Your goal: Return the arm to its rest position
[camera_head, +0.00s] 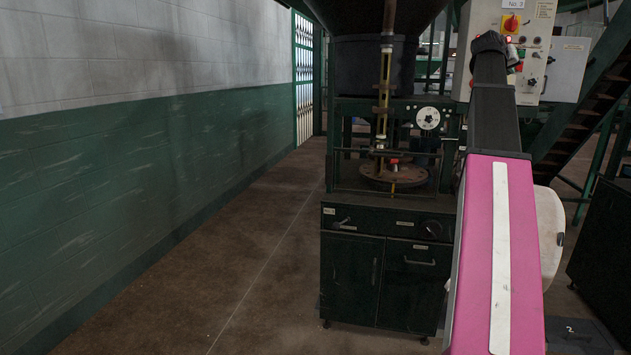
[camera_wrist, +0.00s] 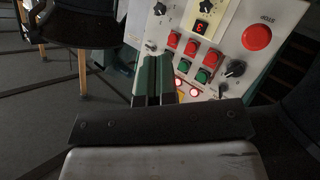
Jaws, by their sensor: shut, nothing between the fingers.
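My arm reaches up the right side of the head view, in front of a cream control panel (camera_head: 508,27). Its fingertips cannot be made out there. In the wrist view my gripper (camera_wrist: 154,60) shows two dark green fingers side by side, shut with nothing held. The gap between fingertips and panel is hard to judge.
Stairs (camera_head: 585,110) rise at right. A green and white wall (camera_head: 130,160) runs along the left, with clear floor (camera_head: 225,260) beside it.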

